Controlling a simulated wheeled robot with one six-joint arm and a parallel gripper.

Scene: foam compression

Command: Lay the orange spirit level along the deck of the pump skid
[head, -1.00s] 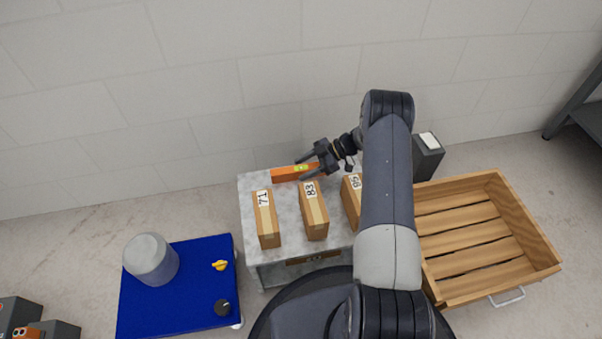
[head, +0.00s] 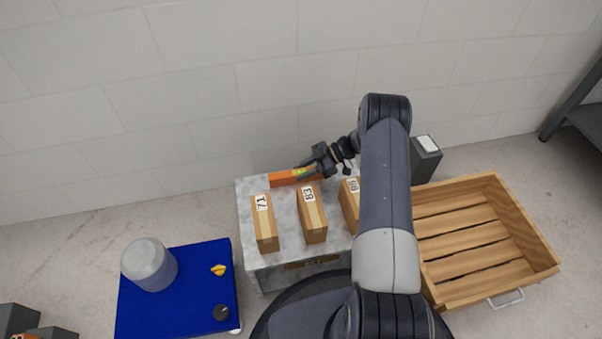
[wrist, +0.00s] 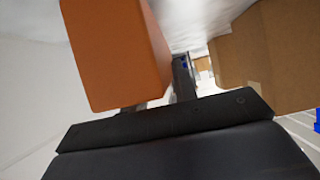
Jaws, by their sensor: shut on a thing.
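The orange spirit level (head: 283,178) lies along the back edge of the grey table, with a yellow-green vial part near its right end. It also fills the upper left of the wrist view (wrist: 115,50). My gripper (head: 300,172) is at the level's right half and is shut on it. One dark finger shows beside the orange body in the wrist view; the other is mostly hidden. The blue deck (head: 190,309), apparently the pump skid, stands at the lower left with a grey cylinder (head: 149,264), a yellow handle (head: 218,270) and a black knob (head: 221,312).
Cartons marked 71 (head: 265,225), 83 (head: 312,217) and a third partly behind my arm (head: 350,205) stand on the grey table (head: 246,200) in front of the level. A wooden crate (head: 548,250) and dark box (head: 425,160) are right. The wall is close behind.

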